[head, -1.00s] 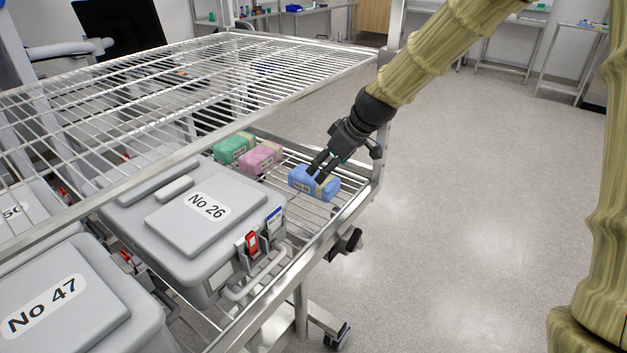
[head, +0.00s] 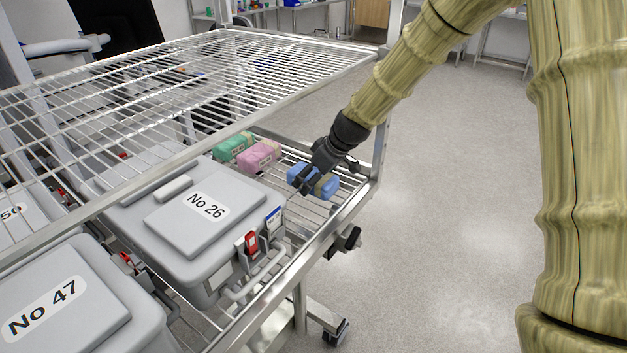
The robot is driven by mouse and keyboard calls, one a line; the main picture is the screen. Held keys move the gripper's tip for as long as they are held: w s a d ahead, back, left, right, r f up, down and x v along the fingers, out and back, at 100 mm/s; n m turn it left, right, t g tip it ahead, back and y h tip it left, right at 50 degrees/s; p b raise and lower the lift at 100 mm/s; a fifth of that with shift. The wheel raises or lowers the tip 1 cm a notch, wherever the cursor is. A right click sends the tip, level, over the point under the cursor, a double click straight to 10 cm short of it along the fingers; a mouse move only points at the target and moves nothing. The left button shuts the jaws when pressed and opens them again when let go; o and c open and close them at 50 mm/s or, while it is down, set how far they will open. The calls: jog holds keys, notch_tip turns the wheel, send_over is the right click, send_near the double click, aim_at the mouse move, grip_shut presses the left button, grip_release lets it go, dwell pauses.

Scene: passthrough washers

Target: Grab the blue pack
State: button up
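The blue pack (head: 329,187) lies on the lower wire shelf, near the right end of the rack. It has a tan band, and its middle is hidden behind my gripper. My gripper (head: 302,187) is dark and reaches down from the upper right. It is in front of the pack, with its fingertips over the pack's left front part. Whether the fingers touch the pack or are closed on it cannot be made out.
A pink pack (head: 260,156) and a green pack (head: 232,146) lie behind and left of the blue one. A grey case No 26 (head: 160,222) stands to the left. The upper wire shelf (head: 215,75) overhangs the left side. A metal rail (head: 335,228) edges the lower shelf.

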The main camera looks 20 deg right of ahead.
jog(key=shift+w+f, duration=0.1)
jog(key=c, duration=1.3)
jog(key=shift+c, duration=0.4)
